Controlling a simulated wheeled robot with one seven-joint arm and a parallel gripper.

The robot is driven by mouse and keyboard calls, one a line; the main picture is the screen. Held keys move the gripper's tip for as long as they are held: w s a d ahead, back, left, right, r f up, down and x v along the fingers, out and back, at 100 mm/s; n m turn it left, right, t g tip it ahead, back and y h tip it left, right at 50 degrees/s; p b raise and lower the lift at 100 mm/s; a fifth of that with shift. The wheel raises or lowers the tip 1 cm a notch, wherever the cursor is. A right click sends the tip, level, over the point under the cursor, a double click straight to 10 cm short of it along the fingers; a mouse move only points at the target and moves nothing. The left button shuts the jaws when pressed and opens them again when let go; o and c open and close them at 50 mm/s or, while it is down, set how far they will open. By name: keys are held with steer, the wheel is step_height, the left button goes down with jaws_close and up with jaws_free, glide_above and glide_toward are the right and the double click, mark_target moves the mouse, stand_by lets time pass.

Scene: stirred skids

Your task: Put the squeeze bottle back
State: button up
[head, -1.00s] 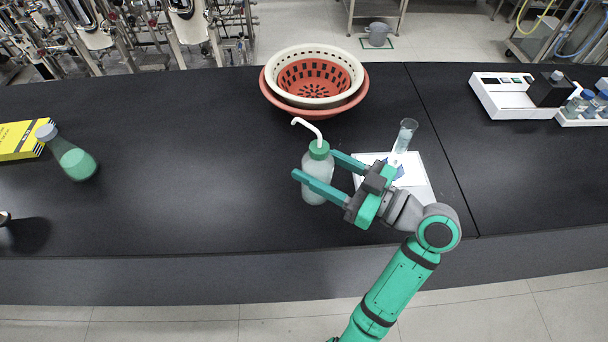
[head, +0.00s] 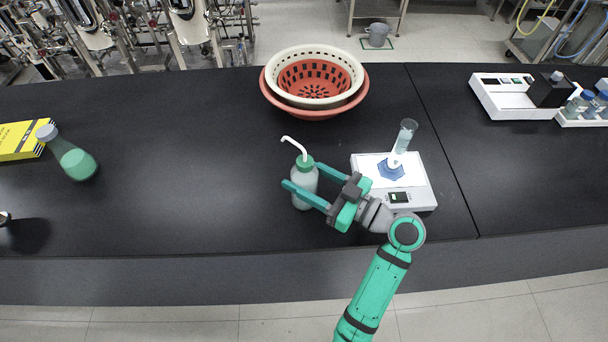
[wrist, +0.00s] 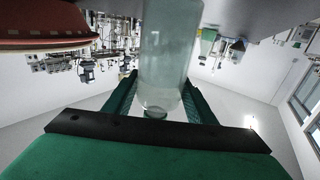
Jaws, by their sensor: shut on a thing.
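The squeeze bottle (head: 305,186) is translucent with a green cap and a bent white spout. It looks upright over the dark bench; whether its base touches the bench is hard to tell. My gripper (head: 305,183) is shut on the bottle's body, one teal finger on each side. In the wrist view the clear bottle (wrist: 168,60) lies between the two teal fingers (wrist: 160,100), its end near the palm.
A white scale (head: 418,200) with a blue weighing dish and a glass cylinder (head: 405,135) stands right of the gripper. Stacked bowls (head: 313,110) stand behind. A green-filled flask (head: 75,160) and yellow box (head: 18,140) are at left. The bench left of the bottle is clear.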

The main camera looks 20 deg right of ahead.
steer(key=shift+f, duration=0.15)
steer(key=o, duration=1.4)
steer(key=shift+f, duration=0.1)
steer(key=shift+c, duration=0.2)
steer(key=shift+s+d+r, duration=0.1)
steer(key=shift+d+r, duration=0.05)
steer(key=shift+r, duration=0.15)
steer(key=v, duration=1.1)
steer(key=shift+s+d, duration=0.25)
steer(key=shift+s, duration=0.05)
